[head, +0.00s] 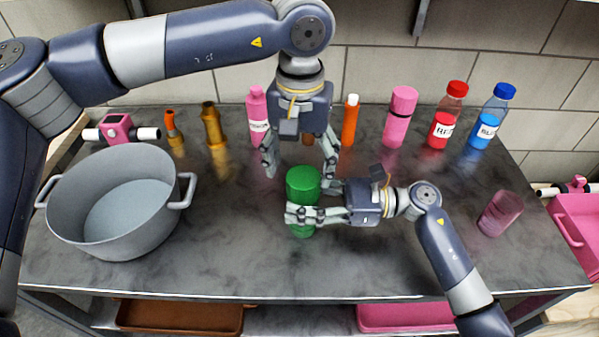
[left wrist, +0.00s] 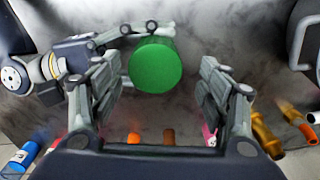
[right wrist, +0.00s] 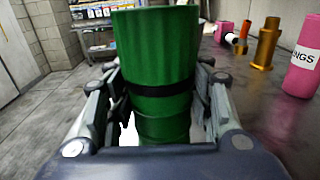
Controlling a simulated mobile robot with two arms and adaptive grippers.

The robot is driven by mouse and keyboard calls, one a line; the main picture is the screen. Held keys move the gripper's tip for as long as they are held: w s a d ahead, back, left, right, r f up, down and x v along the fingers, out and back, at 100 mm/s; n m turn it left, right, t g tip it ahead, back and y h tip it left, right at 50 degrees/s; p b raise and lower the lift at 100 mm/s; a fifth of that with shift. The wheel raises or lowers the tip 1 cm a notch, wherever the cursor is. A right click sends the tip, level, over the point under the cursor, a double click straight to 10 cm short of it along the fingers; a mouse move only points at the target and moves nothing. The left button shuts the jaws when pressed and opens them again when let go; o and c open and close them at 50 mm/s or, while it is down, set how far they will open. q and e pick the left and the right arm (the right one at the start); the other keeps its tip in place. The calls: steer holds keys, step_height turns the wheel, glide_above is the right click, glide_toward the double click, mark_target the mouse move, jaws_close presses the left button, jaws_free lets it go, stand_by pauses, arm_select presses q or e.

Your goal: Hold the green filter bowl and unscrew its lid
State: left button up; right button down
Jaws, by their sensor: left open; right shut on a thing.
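The green filter bowl (head: 302,230) stands upright near the middle of the grey table, its green lid (head: 303,181) on top. My right gripper (head: 303,214) is shut around the bowl from the right, below the lid. In the right wrist view the bowl (right wrist: 162,128) is between the fingers, and a dark band separates it from the lid (right wrist: 155,50). My left gripper (head: 300,170) points down above the lid, open, with its fingers spread to either side. In the left wrist view the round lid top (left wrist: 155,65) lies between and beyond the open fingertips, apart from them.
A large grey pot (head: 115,205) stands at the left. Several bottles and fittings line the back, including a pink bottle (head: 400,118), a red bottle (head: 447,115) and a blue bottle (head: 491,117). A pink translucent cup (head: 500,213) stands at the right. The front table area (head: 270,275) is clear.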

mark_target(303, 176)
arm_select(q)
steer(key=r+m, duration=0.2)
steer(key=m, duration=0.1)
steer(key=shift+d, duration=0.2)
steer(key=r+m, duration=0.1)
steer(key=m, duration=0.2)
steer(key=shift+r, duration=0.15)
steer(key=shift+d+f, duration=0.1)
steer(key=shift+f, duration=3.75)
steer(key=c, duration=1.1)
steer(key=n, duration=0.4)
steer(key=shift+c, duration=0.2)
arm_select(e)
steer(key=shift+s, duration=0.1)
